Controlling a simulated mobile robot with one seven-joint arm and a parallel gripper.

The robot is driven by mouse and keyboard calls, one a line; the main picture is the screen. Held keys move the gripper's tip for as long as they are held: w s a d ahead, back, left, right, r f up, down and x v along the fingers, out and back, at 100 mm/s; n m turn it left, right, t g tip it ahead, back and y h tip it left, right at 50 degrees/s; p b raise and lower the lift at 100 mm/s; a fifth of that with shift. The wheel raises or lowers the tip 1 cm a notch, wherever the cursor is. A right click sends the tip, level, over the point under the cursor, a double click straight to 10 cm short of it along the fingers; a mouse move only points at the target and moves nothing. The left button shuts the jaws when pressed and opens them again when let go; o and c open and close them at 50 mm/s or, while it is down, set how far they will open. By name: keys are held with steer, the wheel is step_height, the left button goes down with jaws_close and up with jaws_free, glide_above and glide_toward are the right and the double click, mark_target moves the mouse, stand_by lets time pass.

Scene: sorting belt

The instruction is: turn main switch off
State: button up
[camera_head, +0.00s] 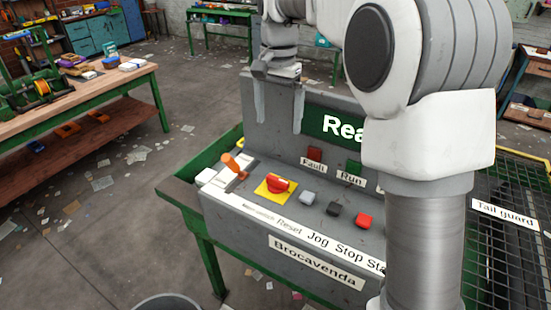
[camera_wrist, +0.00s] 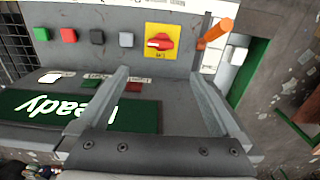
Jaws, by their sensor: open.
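The main switch is a red rotary knob on a yellow plate (camera_head: 275,185) on the grey console's sloped top. It also shows in the wrist view (camera_wrist: 160,42), upper middle. My gripper (camera_head: 279,127) is open and empty, fingers pointing down, above and behind the knob near the upright panel. In the wrist view the gripper (camera_wrist: 160,75) has its two fingers spread either side of the knob's column, apart from it. The knob's handle lies roughly sideways across the plate. The label under it is too small to read surely.
An orange lever (camera_head: 235,165) stands left of the knob, close to one finger in the wrist view. Grey (camera_head: 307,198), black (camera_head: 333,208) and red (camera_head: 364,220) buttons are to the right. A green "Ready" display (camera_head: 335,127) is behind. My arm hides the console's right part.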

mark_target(278, 179)
step_height(278, 179, down, 18)
steer(key=shift+w+r, duration=0.1)
steer(key=shift+r, duration=0.15)
stand_by(0.4)
steer(key=c, duration=1.2)
steer(key=shift+o, duration=0.2)
